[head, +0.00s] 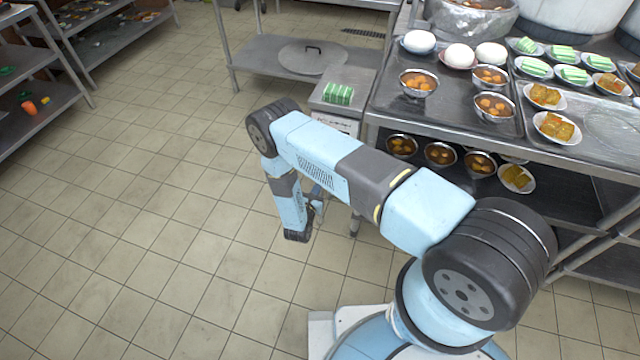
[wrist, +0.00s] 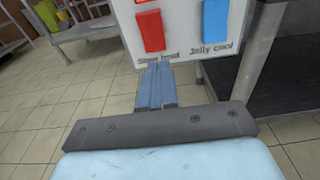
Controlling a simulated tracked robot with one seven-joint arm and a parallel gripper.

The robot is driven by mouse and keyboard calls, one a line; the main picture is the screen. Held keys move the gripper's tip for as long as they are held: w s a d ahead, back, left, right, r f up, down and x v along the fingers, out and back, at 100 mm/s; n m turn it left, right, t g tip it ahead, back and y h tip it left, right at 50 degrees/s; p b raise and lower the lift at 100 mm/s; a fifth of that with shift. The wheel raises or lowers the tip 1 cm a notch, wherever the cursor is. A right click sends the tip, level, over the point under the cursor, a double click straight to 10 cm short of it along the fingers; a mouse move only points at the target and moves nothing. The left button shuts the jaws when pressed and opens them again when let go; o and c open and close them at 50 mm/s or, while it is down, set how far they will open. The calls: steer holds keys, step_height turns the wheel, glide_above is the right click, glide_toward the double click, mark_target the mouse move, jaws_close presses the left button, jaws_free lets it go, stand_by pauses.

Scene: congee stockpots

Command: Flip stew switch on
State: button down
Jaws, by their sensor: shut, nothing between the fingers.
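A white switch panel (wrist: 182,45) fills the top middle of the wrist view. It carries a red switch (wrist: 150,31) on the left and a blue switch (wrist: 215,18) on the right. The label below the blue one reads "Jelly cool"; the label below the red one is blurred and partly hidden by my fingers. My gripper (wrist: 157,70) is shut and empty, its tips just below the red switch. I cannot tell whether they touch the panel. In the head view, my gripper (head: 318,192) is below the control box (head: 338,122), whose front is partly hidden by my arm.
A small red patch (wrist: 143,2) shows at the panel's top edge. A metal counter (head: 455,120) with bowls and plates stands right of the box. A steel shelf table (head: 262,80) is behind. The tiled floor (head: 150,220) at the left is clear.

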steer(key=f+v, duration=0.2)
steer(key=v, duration=0.8)
steer(key=shift+a, duration=0.2)
